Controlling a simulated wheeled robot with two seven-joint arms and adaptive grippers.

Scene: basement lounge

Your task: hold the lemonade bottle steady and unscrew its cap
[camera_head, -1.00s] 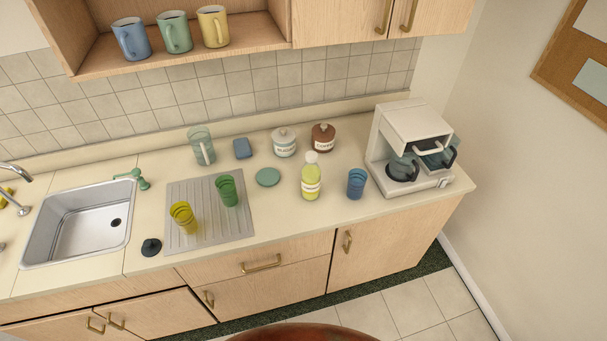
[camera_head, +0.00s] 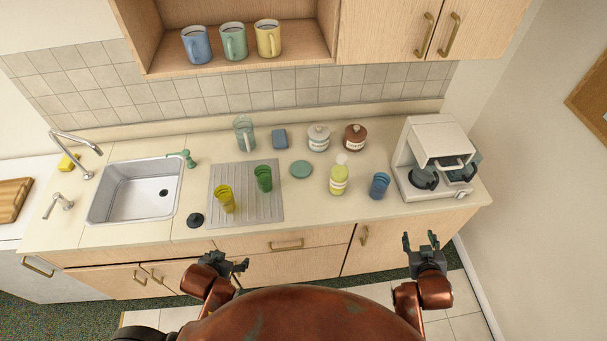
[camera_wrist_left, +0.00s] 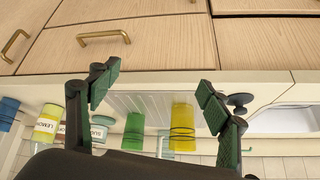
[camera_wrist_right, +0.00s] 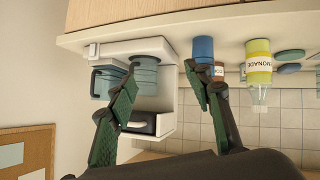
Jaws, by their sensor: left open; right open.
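The lemonade bottle (camera_head: 338,180), yellow-green with a white label and a pale cap (camera_head: 342,159), stands upright on the counter between the green disc and the blue cup. It shows upside down in the right wrist view (camera_wrist_right: 259,62) and at the left of the left wrist view (camera_wrist_left: 46,124). My left gripper (camera_head: 224,264) is open and empty in front of the counter, left of the bottle. My right gripper (camera_head: 421,241) is open and empty in front of the counter, right of the bottle. Neither touches the bottle.
A blue cup (camera_head: 380,186) stands close right of the bottle, with a coffee maker (camera_head: 437,150) beyond. A green disc (camera_head: 301,169) and two canisters, sugar (camera_head: 318,139) and coffee (camera_head: 355,137), are nearby. Yellow (camera_head: 225,199) and green (camera_head: 263,178) cups stand on the drainer (camera_head: 247,211). The counter before the bottle is clear.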

